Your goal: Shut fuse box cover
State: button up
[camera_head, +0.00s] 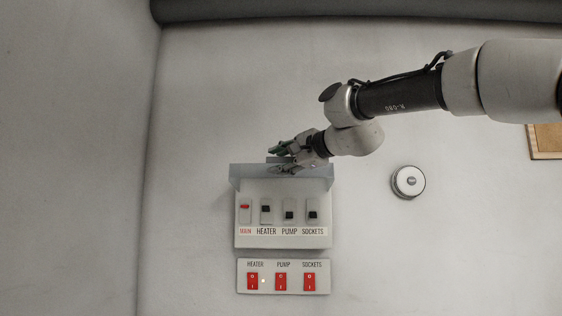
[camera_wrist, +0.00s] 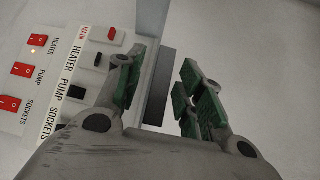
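The fuse box (camera_head: 322,238) is mounted on the wall, with a red MAIN switch and black HEATER, PUMP and SOCKETS switches uncovered. Its translucent grey cover (camera_head: 310,172) is open, raised along the top of the box. My gripper (camera_head: 276,158) is at the upper side of the cover. In the wrist view its green-padded fingers are apart, with a dark grey block (camera_wrist: 160,86) between them, which looks like part of the cover. A gap shows between the right finger and the block; I cannot tell whether the left finger touches it. The fuse box (camera_wrist: 63,108) is left of the fingers there.
A panel (camera_head: 284,290) with red HEATER, PUMP and SOCKETS rocker switches is just below the fuse box, with a lit light beside HEATER. A round metal fixture (camera_head: 408,182) is on the wall to the right. The wall left of the box is clear.

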grip_shut()
jog(key=shift+f, duration=0.15)
